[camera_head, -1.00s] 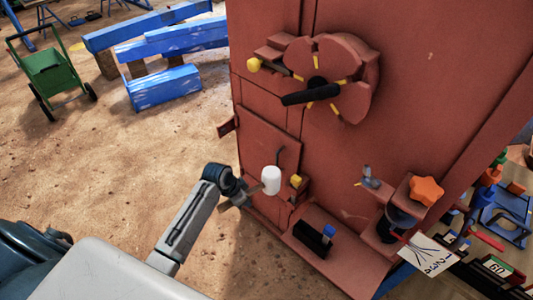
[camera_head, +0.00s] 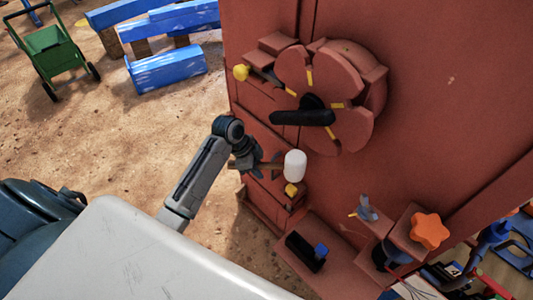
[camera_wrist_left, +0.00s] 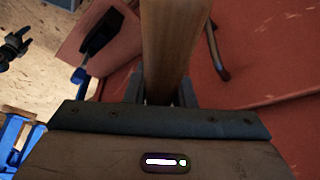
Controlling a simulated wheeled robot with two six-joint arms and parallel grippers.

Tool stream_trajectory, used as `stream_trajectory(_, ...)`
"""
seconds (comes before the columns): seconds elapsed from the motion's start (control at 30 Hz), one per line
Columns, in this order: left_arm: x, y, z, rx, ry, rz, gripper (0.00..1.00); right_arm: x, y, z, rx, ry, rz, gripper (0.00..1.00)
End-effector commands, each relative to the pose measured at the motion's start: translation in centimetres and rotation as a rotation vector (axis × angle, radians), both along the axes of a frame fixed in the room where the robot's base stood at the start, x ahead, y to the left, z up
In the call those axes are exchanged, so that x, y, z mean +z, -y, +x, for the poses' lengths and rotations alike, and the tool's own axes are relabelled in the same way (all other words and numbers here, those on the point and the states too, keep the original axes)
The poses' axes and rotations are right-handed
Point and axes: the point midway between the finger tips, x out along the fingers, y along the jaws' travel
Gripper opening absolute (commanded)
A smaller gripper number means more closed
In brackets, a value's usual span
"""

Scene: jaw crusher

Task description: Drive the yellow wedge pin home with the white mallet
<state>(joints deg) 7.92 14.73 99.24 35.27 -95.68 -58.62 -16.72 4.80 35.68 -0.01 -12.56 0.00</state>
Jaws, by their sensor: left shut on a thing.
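The white mallet head (camera_head: 294,165) is upright on the end of its wooden handle, just above the yellow wedge pin (camera_head: 291,190) in the head view. The pin sits at a small red bracket on the crusher's front. I cannot tell whether the mallet touches it. My left gripper (camera_head: 258,165) is shut on the mallet's handle, left of the head. In the left wrist view the handle (camera_wrist_left: 165,45) runs up from between the fingers (camera_wrist_left: 163,92); the mallet head is out of that view. My right gripper does not show in the head view.
The red crusher body (camera_head: 430,110) has a flywheel (camera_head: 350,125) with a black handle above the mallet. A yellow knob (camera_head: 241,72) is at upper left. A ledge below holds a black block (camera_head: 303,252). An orange star knob (camera_head: 429,230) is right.

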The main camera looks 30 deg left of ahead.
Motion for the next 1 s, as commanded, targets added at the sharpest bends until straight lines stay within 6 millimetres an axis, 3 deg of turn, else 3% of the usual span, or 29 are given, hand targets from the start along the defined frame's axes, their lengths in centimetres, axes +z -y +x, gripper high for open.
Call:
stream_trajectory(0.23,-1.0,0.0,0.0,0.001,0.002,0.0,0.0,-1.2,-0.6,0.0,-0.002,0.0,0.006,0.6)
stream_trajectory(0.57,-3.7,0.0,0.0,0.001,0.002,0.0,0.0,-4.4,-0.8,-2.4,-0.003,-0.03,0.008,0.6)
stream_trajectory(0.8,-9.7,0.1,-0.1,0.003,-0.001,0.0,0.0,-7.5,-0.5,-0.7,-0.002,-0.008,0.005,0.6)
stream_trajectory(1.0,-8.8,0.0,0.0,0.002,0.003,0.0,0.0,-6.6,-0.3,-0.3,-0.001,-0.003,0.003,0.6)
